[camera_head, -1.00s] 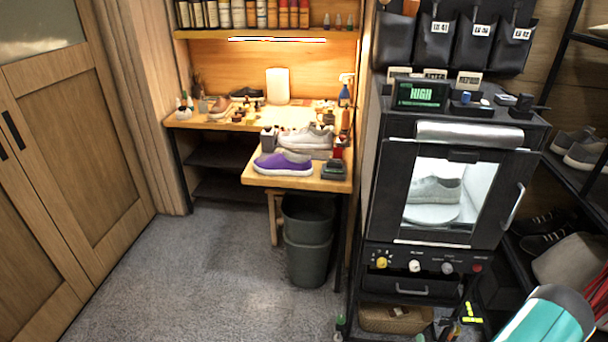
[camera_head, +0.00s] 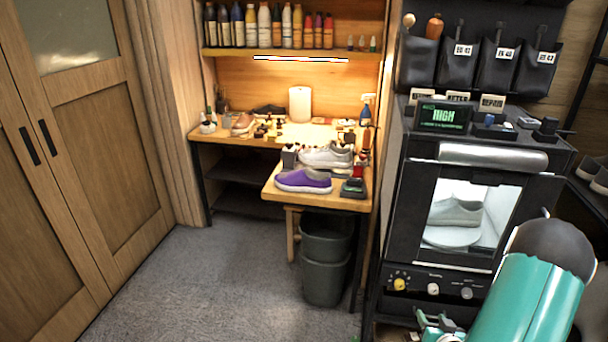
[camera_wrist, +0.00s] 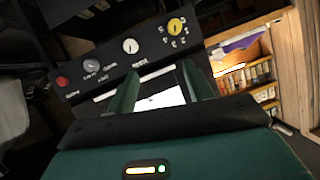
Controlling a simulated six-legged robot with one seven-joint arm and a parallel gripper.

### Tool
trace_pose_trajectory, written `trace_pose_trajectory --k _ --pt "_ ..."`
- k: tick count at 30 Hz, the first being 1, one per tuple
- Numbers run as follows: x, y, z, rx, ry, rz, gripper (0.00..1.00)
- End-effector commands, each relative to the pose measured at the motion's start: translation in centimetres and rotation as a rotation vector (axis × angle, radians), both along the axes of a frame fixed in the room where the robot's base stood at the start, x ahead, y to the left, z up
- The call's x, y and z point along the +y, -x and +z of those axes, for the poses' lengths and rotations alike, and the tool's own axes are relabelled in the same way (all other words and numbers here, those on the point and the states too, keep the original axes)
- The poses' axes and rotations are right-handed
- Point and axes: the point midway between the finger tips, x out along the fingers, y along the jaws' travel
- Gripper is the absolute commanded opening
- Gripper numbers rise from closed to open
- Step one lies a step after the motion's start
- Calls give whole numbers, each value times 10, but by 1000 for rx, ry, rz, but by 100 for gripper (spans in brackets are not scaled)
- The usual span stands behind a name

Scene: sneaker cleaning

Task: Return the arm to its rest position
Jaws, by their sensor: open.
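My teal arm (camera_head: 535,285) is bent in front of the oven-like cabinet at the lower right of the head view. My gripper (camera_head: 438,322) is at the bottom edge of that view, low in front of the cabinet, and is partly cut off. In the wrist view my gripper (camera_wrist: 160,85) has its two green fingers apart with nothing held between them. The cabinet's knob panel (camera_wrist: 130,60) lies beyond the fingers, and the wrist picture is tilted.
The black cabinet (camera_head: 392,200) has its door shut with a pale shoe (camera_head: 455,212) inside. A wooden workbench (camera_head: 275,203) holds a purple sneaker (camera_head: 303,180) and a white one. A grey bin (camera_head: 325,270) stands below. The floor (camera_head: 225,290) at left is clear.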

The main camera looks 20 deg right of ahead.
Motion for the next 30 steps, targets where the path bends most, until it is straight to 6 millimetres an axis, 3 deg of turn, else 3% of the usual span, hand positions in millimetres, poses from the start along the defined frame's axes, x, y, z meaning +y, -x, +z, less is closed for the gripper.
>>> trace_pose_trajectory --k 1,6,15,23,30 --pt "3 -14 17 35 29 20 52" --pt "19 -47 63 173 96 57 52" --pt "76 -81 153 354 168 95 52" --pt "151 -77 227 468 175 136 52" --pt "232 -44 282 553 141 210 52"
